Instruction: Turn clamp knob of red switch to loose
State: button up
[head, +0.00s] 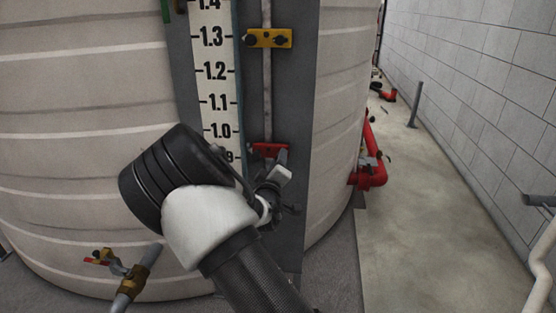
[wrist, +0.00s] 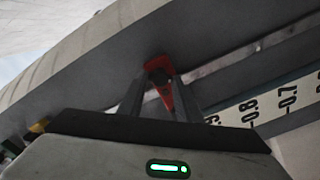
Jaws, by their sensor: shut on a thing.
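The red switch (head: 267,149) is mounted on the grey vertical strip of the tank, on a thin upright rod beside the white scale. In the head view my arm and gripper (head: 281,160) cover its lower and right part. In the wrist view the red switch (wrist: 159,63) lies straight ahead.
A yellow switch (head: 270,38) with dark knobs sits higher on the same rod. The scale (head: 216,72) stands close on the left. A valve pipe (head: 131,280) is at lower left, and red piping (head: 373,160) at right. The concrete floor (head: 420,220) at right is mostly clear.

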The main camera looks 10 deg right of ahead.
jog(key=n+p, duration=0.1)
jog(key=n, duration=0.6)
jog(key=shift+f, duration=0.1)
dwell(0.6)
jog(key=o, duration=1)
jog(key=shift+o, duration=0.2)
jog(key=shift+s+a, duration=0.1)
jog(key=p+v, duration=0.2)
jog(key=v, duration=1.5)
